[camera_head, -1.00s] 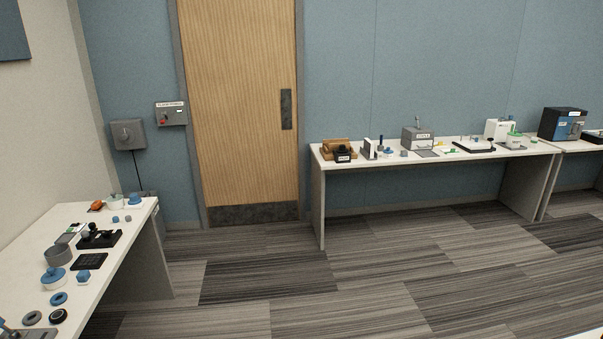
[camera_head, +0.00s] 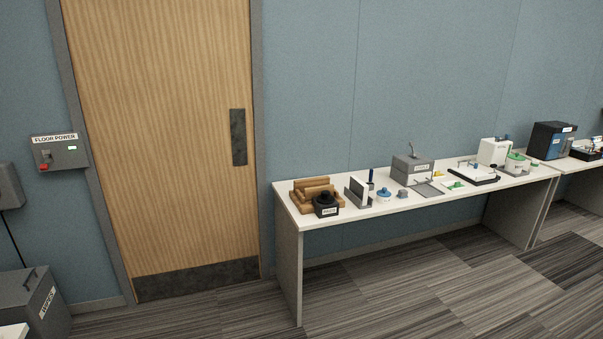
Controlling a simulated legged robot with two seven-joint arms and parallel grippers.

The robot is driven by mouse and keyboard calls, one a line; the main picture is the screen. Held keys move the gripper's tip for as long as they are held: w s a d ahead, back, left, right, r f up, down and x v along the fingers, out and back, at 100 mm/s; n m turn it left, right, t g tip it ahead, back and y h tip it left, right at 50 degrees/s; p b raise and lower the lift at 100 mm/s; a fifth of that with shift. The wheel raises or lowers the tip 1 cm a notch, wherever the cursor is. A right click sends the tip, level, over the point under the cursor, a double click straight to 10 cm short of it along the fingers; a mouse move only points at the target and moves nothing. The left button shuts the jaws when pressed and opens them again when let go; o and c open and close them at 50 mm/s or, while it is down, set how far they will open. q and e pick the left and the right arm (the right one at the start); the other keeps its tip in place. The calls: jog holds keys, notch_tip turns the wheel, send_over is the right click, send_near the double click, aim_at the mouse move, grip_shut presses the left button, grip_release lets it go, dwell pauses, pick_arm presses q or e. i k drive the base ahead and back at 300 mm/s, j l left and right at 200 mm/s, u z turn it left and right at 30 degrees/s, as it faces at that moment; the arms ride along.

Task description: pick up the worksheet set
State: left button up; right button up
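I cannot single out the worksheet set for certain at this distance. Small items stand on the long white table (camera_head: 290,192) along the blue wall. Among them are a white upright sheet-like piece in a dark holder (camera_head: 358,191) near the left end and a flat grey piece (camera_head: 428,189) in front of a grey box (camera_head: 412,168). A white tray with a dark base (camera_head: 473,174) lies farther right. Neither of my grippers shows in the view.
A wooden door (camera_head: 165,130) stands left of the table, with a floor power box (camera_head: 60,152) beside it. A grey bin (camera_head: 38,303) stands at the lower left. Brown blocks (camera_head: 312,191) sit at the table's left end. Carpet (camera_head: 395,280) in front of the table is clear.

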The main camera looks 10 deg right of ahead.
aim_at(436, 175)
jog(key=i+l+z, duration=0.4)
jog(key=i, duration=0.2)
jog(key=i+l+z, duration=0.1)
jog(key=i+z, duration=0.35)
jog(key=i, duration=0.15)
jog(key=i+z, duration=0.4)
jog(key=i, duration=0.25)
jog(key=i+j+z, duration=0.45)
jog(key=i, duration=0.15)
jog(key=i+l+u, duration=0.2)
jog(key=i, duration=0.4)
jog(key=i+l+u, duration=0.25)
jog(key=i, duration=0.35)
jog(key=i+l+u, duration=0.2)
jog(key=i+l, duration=0.25)
jog(key=i+l+u, duration=0.25)
jog(key=u, duration=0.2)
jog(key=i+l+u, duration=0.6)
jog(key=l+u, duration=0.3)
jog(key=i+l+u, duration=0.15)
jog(key=l+u, duration=0.3)
